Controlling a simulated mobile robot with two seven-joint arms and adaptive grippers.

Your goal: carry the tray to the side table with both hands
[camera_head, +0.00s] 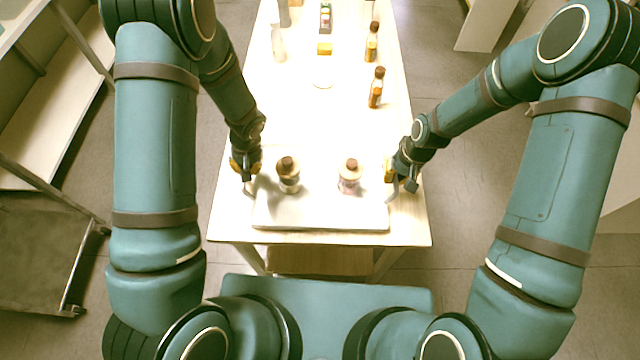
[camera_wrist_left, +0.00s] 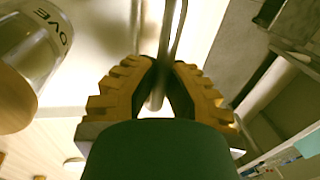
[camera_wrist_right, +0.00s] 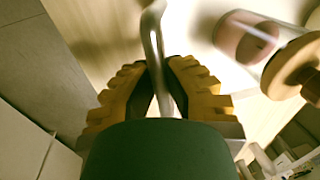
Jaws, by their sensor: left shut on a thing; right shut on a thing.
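The white tray (camera_head: 320,217) lies at the near end of the long pale table, with two bottles on it. The left bottle (camera_head: 288,177) and the right bottle (camera_head: 349,177) have brown caps and stand upright. My left gripper (camera_head: 246,178) is shut on the tray's left handle, a metal bar that shows between its fingers in the left wrist view (camera_wrist_left: 168,50). My right gripper (camera_head: 404,178) is shut on the tray's right handle, seen in the right wrist view (camera_wrist_right: 154,45). I cannot tell whether the tray touches the table.
A shelf unit (camera_head: 50,110) stands at the left. Grey floor (camera_head: 460,120) is open right of the table.

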